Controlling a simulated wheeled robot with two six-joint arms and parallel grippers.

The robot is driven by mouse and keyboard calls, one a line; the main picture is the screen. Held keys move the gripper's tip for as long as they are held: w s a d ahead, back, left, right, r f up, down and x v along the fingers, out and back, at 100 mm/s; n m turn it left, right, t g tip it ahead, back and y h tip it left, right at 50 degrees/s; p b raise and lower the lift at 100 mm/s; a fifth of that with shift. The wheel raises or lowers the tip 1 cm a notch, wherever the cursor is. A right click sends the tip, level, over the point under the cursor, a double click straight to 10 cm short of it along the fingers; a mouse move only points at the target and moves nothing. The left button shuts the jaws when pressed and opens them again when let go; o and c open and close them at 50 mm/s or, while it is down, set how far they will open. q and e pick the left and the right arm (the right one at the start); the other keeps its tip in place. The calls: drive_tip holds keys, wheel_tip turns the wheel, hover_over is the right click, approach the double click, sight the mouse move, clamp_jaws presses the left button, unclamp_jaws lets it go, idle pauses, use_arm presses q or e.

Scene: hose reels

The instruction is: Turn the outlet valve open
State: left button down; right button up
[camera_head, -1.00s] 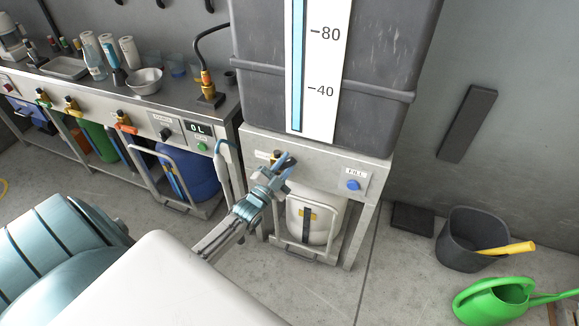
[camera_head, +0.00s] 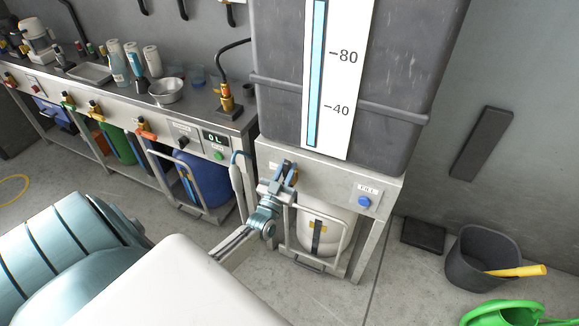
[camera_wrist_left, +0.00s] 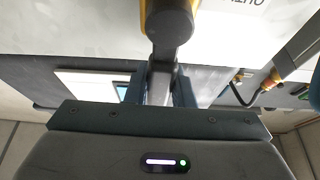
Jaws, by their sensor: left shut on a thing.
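The outlet valve sits on the front of the steel stand under the grey tank (camera_head: 345,90). In the head view it is mostly hidden behind my left gripper (camera_head: 284,176). In the left wrist view the valve (camera_wrist_left: 168,25) shows as a dark rounded hub with yellow edges, its grey lever reaching down between my fingers. My left gripper (camera_wrist_left: 160,92) is shut on that lever. Part of an upside-down label (camera_wrist_left: 245,3) shows beside the valve. My right gripper is in neither view.
A blue FILL button (camera_head: 363,202) is right of the valve. A white container (camera_head: 322,228) stands in a frame below. A bench (camera_head: 130,112) with other valves is left.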

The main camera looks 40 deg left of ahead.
use_arm(q)
drive_tip(key=shift+a+n, duration=0.1)
drive_tip(key=shift+n, duration=0.2)
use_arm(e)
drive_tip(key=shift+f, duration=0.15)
use_arm(q)
drive_tip(key=c, duration=1.2)
unclamp_jaws()
drive_tip(key=shift+c, duration=0.2)
drive_tip(key=shift+s, duration=0.15)
drive_tip(key=shift+s+f, duration=0.25)
drive_tip(key=b+v, duration=0.1)
drive_tip(key=v, duration=0.9)
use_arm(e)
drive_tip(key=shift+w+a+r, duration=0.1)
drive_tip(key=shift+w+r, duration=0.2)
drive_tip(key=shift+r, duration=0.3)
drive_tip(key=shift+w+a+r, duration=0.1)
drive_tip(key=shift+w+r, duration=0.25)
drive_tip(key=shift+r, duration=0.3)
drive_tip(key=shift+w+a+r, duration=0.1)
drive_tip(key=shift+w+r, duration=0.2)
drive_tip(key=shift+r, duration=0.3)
